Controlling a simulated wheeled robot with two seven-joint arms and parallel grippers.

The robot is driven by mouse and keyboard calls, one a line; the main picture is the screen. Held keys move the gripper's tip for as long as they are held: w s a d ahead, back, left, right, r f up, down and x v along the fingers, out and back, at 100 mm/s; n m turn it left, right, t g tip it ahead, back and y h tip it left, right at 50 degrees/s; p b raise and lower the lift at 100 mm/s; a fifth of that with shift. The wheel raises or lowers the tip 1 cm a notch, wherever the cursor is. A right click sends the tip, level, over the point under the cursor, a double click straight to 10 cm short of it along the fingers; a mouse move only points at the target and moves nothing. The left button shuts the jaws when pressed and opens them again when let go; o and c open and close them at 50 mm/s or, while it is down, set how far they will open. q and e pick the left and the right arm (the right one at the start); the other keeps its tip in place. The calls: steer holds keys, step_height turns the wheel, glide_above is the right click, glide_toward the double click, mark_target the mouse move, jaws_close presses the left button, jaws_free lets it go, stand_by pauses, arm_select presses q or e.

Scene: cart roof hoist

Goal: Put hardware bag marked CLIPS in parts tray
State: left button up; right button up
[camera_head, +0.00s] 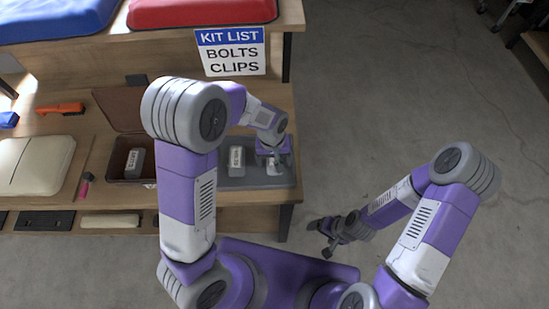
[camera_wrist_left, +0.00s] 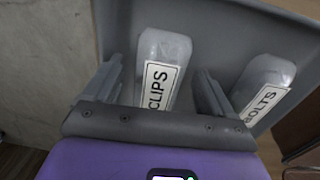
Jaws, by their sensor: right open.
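The CLIPS bag (camera_wrist_left: 162,72), pale and translucent with a white label, stands in a grey tray (camera_head: 228,182). In the head view the left gripper mostly covers it. My left gripper (camera_head: 272,158) is open over that bag; in the left wrist view its fingers (camera_wrist_left: 158,88) stand on either side of it with gaps. A BOLTS bag (camera_wrist_left: 266,85) is in the same grey tray, beside it, and also shows in the head view (camera_head: 236,157). My right gripper (camera_head: 334,236) is open and empty above the floor.
Left of the grey tray, a brown open-lidded box (camera_head: 118,152) holds another labelled bag (camera_head: 135,162). A cream pouch (camera_head: 33,165), a pink-handled tool (camera_head: 85,184) and an orange tool (camera_head: 60,109) lie further left. The KIT LIST sign (camera_head: 231,52) reads BOLTS, CLIPS. Open floor is right of the table.

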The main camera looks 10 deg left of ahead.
mark_target(273, 160)
arm_select(q)
steer(key=shift+r, duration=0.3)
step_height(273, 160, up, 12)
steer(key=p, duration=0.3)
steer(key=shift+a, duration=0.3)
steer(key=shift+s+f, duration=0.1)
steer(key=shift+f, duration=0.05)
